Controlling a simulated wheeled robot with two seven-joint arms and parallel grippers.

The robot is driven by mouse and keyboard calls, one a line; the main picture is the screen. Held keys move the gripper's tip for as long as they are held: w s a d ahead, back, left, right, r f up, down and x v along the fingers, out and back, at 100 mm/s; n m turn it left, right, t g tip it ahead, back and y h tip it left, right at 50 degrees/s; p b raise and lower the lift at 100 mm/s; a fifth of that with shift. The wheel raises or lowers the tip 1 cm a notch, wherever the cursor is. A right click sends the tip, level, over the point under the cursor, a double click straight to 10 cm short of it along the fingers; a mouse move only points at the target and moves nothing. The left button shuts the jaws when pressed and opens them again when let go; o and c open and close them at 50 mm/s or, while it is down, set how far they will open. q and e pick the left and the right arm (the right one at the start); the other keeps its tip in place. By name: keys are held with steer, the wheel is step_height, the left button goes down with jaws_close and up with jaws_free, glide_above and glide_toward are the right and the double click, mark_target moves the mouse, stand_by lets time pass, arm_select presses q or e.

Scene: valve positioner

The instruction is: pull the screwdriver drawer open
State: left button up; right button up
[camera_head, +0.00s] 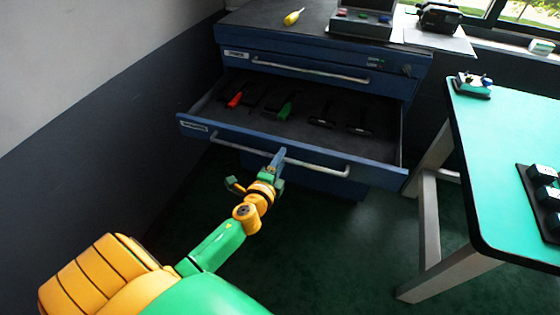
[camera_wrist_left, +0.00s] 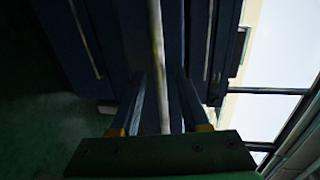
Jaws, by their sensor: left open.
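The screwdriver drawer (camera_head: 225,133) is the second one down in the blue cabinet and stands pulled out, its inside showing. In it lie a red-handled screwdriver (camera_head: 235,99), a green-handled one (camera_head: 285,110) and dark tools (camera_head: 322,122). Its pale bar handle (camera_head: 325,168) runs along the front. My left gripper (camera_head: 278,160) is at this handle, near its middle. In the left wrist view the gripper (camera_wrist_left: 160,90) is open, with the handle bar (camera_wrist_left: 157,60) between its two fingers. I cannot tell whether they touch it. My right gripper is not in view.
The closed top drawer (camera_head: 300,68) is above. A yellow screwdriver (camera_head: 293,17) lies on the cabinet top. A green-topped table (camera_head: 510,130) stands at the right, its leg (camera_head: 428,225) near the drawer's right end. The floor in front is clear.

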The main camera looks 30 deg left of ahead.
arm_select(q)
steer(key=v, duration=0.7)
stand_by(0.3)
steer(key=s+d+f+n+g+h+p, duration=0.1)
steer(key=s+d+f+n+g+p, duration=0.2)
steer(key=s+f, duration=0.55)
steer(key=s+d+f+n+g+h+p, duration=0.1)
steer(key=s+f+n+g, duration=0.35)
steer(key=f, duration=0.75)
steer(key=s+d+f+n+g+h+p, duration=0.1)
steer(key=s+f+n+g, duration=0.1)
steer(key=s, duration=0.7)
steer(key=s+d+f+n+g+p, duration=0.1)
steer(key=s+f+g, duration=0.4)
steer(key=s, duration=0.5)
steer(key=shift+d+f+n+h, duration=0.35)
steer(key=shift+d+n, duration=0.35)
steer(key=shift+n, duration=0.45)
steer(key=shift+r, duration=0.1)
